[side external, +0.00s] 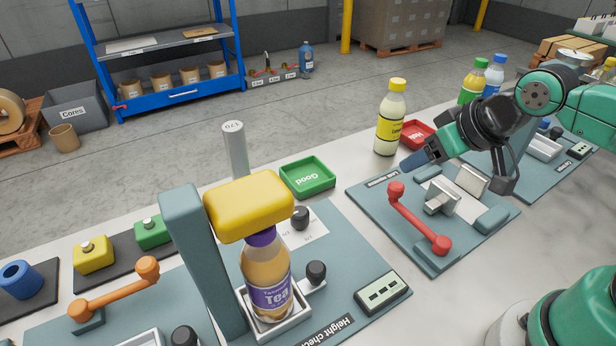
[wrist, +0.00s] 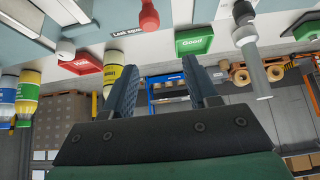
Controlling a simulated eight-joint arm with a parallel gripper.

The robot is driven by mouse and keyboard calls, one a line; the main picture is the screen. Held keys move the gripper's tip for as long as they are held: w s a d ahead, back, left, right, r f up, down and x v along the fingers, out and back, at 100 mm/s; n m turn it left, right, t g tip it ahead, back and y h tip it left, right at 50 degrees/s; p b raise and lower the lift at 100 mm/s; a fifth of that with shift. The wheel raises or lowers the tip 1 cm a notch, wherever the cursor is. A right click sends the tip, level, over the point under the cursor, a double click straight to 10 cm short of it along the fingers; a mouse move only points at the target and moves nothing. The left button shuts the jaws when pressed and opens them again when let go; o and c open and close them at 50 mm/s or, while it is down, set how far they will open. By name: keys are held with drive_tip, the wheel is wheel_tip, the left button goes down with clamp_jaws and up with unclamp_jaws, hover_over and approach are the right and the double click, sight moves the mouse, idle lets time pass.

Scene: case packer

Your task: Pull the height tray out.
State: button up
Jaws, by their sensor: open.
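The height tray (side external: 290,333) is a small white tray at the Height check station in the side external view. A tea bottle (side external: 268,278) with a purple label and cap stands in it, under a yellow block (side external: 248,205) on a grey-green post (side external: 200,262). A black knob (side external: 316,272) sits on a light bar at the tray's right side. My gripper (side external: 408,164) is well away, up and to the right, above the neighbouring station. Its two dark blue fingers show apart and empty in the wrist view (wrist: 160,68). The height tray cannot be made out in the wrist view.
A red-handled lever (side external: 418,220) stands below my gripper. A green Good tray (side external: 308,178), a red tray (side external: 419,135) and a yellow-capped bottle (side external: 390,118) stand behind. A grey cylinder (side external: 235,150) rises behind the yellow block. A display box (side external: 384,293) sits right of the height tray.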

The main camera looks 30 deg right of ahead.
drive_tip(key=shift+o, duration=1.1)
drive_tip(key=shift+a+n, duration=0.2)
drive_tip(key=shift+n, duration=0.1)
drive_tip(key=n+g+y, duration=0.4)
drive_tip(key=n+g, duration=0.3)
drive_tip(key=n, duration=1.2)
hover_over(318, 266)
drive_tip(key=d, duration=0.2)
wheel_tip(318, 266, down, 5)
drive_tip(key=shift+a+f+y, duration=0.1)
drive_tip(key=shift+f+y, duration=0.2)
drive_tip(key=shift+f, duration=0.4)
drive_tip(key=shift+x, duration=2.3)
drive_tip(key=shift+s, duration=0.1)
clamp_jaws()
